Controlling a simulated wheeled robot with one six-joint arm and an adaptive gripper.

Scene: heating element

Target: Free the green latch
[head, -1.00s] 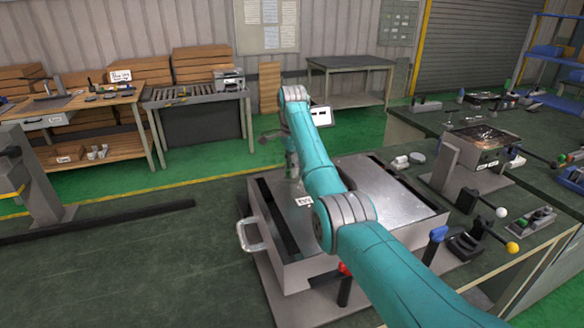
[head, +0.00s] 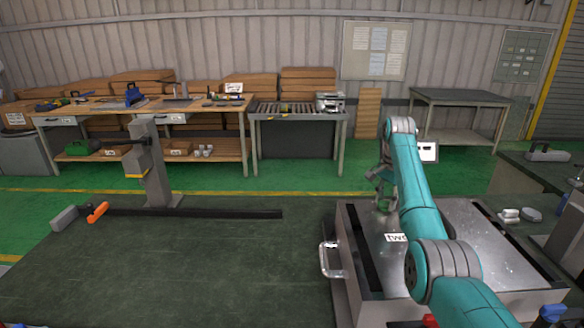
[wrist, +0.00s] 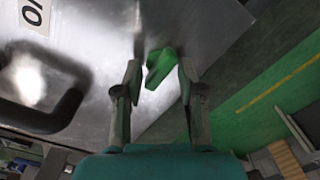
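The green latch (wrist: 160,66) shows in the wrist view near the edge of a shiny metal box top. My gripper (wrist: 158,80) is open, with one finger on each side of the latch. A gap shows on the latch's left; on its right the finger is very close, and I cannot tell whether it touches. In the head view my gripper (head: 381,184) is low over the far left part of the metal box (head: 350,285). The latch is hard to make out there.
The wrist view shows a dark handle (wrist: 45,118).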

